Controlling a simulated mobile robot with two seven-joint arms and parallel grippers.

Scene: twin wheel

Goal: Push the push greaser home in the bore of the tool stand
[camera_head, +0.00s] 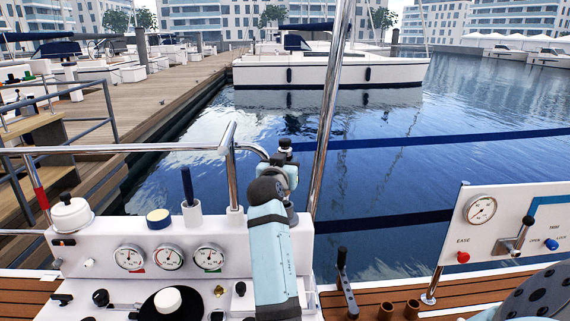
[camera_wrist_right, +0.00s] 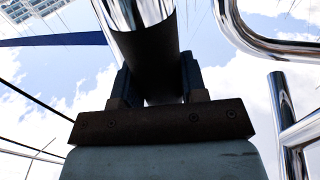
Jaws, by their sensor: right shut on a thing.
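On the white console, a dark blue upright handle (camera_head: 187,184) stands in a short white holder (camera_head: 191,213). They may be the push greaser and tool stand; I cannot tell how deep the handle sits. One light-blue arm of mine rises from the bottom middle, to the right of them. It appears to be my right arm; its fingers are hidden in the head view. I cannot tell which part this tube belongs to. My left gripper is not in view.
A gauge panel (camera_head: 510,225) stands right. Water lies beyond.

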